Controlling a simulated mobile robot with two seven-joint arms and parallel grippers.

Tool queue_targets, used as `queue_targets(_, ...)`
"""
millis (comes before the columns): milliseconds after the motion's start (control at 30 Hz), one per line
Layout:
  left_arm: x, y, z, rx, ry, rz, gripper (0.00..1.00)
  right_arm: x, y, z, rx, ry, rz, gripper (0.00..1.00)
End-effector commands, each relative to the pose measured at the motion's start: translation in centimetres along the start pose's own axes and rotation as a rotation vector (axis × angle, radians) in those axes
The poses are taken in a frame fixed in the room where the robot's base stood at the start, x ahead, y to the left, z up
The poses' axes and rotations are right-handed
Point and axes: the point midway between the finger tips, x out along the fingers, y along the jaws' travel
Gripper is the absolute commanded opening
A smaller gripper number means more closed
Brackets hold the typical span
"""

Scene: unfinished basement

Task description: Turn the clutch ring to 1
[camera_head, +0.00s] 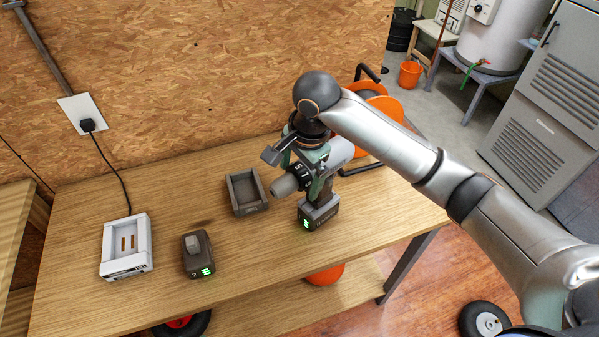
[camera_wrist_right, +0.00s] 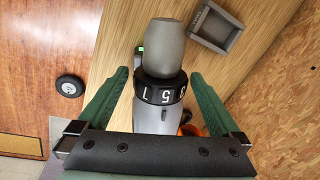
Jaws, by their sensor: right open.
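The cordless drill (camera_head: 338,155) stands upright on its battery on the workbench, its grey chuck (camera_head: 284,185) pointing left and toward the front. Its black clutch ring (camera_head: 301,170) carries white numerals. In the right wrist view the clutch ring (camera_wrist_right: 160,92) shows a 5 near the middle, a 1 or 7 to its left and a partly hidden numeral to its right. My right gripper (camera_wrist_right: 160,80) is open, with one green finger on each side of the ring and visible gaps. In the head view my right gripper (camera_head: 304,174) hangs over the drill's front. My left gripper is not in view.
On the workbench (camera_head: 180,225) are a grey open tray (camera_head: 247,192) near the chuck, a spare battery (camera_head: 198,255) and a white charger (camera_head: 126,247). The chipboard wall (camera_head: 200,80) rises behind the bench.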

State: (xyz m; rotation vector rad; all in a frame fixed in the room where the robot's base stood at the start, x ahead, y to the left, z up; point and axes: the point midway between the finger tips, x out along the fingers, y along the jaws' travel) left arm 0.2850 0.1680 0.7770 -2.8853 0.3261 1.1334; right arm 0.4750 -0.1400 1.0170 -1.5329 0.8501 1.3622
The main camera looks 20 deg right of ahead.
Motion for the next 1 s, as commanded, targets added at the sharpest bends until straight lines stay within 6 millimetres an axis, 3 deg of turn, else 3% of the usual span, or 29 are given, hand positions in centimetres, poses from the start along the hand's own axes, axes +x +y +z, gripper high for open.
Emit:
queue_targets(233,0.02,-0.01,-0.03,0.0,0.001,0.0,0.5,0.1,0.01,-0.02,0.001,0.0,0.0,1.0)
queue_targets(1000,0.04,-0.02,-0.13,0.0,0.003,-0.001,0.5,0.04,-0.01,-0.01,0.001,0.0,0.0,0.15)
